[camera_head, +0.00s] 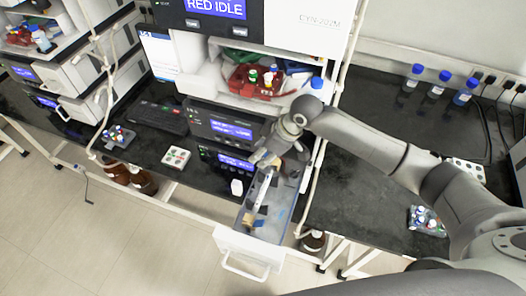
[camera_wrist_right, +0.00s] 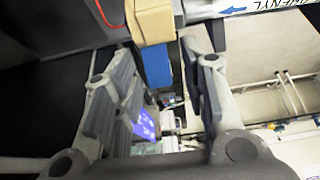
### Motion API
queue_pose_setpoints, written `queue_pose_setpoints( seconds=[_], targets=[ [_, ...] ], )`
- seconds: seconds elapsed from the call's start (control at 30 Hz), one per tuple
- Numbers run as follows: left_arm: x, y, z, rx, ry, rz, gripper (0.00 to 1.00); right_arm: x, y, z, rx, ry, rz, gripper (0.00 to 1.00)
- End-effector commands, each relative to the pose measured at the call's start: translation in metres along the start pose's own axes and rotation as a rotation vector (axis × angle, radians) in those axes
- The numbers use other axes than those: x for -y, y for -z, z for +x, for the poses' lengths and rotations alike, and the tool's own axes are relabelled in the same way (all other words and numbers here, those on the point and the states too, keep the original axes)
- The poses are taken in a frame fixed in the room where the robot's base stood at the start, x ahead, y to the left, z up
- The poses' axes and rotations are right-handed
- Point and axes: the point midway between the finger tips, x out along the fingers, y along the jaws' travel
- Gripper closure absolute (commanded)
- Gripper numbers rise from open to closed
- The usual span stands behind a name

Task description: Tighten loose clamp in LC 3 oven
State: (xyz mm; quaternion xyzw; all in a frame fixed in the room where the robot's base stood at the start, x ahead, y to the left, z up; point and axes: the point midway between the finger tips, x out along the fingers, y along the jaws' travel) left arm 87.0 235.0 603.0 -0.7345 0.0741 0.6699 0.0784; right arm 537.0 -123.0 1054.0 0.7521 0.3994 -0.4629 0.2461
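The open oven compartment (camera_head: 276,222) is pulled out at the bottom centre of the head view, with a white front and handle. A white column-like rod (camera_head: 263,188) lies in it, with small tan and blue pieces beside it. My right gripper (camera_head: 267,163) is over its back end, pointing down. In the right wrist view its two fingers (camera_wrist_right: 160,62) stand apart. A tan block (camera_wrist_right: 150,20) and a blue block (camera_wrist_right: 156,66) show in line with the gap. I cannot tell whether either finger touches them, or which piece is the loose clamp. My left gripper is out of view.
A labelled column (camera_wrist_right: 275,6) with a blue arrow crosses the wrist view's top right. Instrument stacks stand behind; a red tray (camera_head: 262,82) with bottles sits above. Blue-capped bottles (camera_head: 438,84) and a vial rack (camera_head: 427,221) are on the right bench.

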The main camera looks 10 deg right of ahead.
Motion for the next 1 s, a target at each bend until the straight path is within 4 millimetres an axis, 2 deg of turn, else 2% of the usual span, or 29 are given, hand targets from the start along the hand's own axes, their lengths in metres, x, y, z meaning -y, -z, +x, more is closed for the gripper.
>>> queue_pose_setpoints(
  seconds=[0.23, 0.37, 0.8, 1.0],
  targets=[
    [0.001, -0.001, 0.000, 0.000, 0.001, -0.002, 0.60, 0.000, 0.000, -0.001, 0.000, 0.000, 0.000, 0.61],
    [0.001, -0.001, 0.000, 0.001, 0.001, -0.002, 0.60, -0.001, 0.000, -0.012, -0.001, -0.001, 0.000, 0.61],
    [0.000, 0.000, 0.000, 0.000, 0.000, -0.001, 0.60, -0.001, 0.000, -0.099, -0.001, -0.003, -0.001, 0.61],
    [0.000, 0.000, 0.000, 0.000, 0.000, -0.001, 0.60, -0.001, 0.000, -0.117, 0.000, -0.001, 0.000, 0.61]
  ],
)
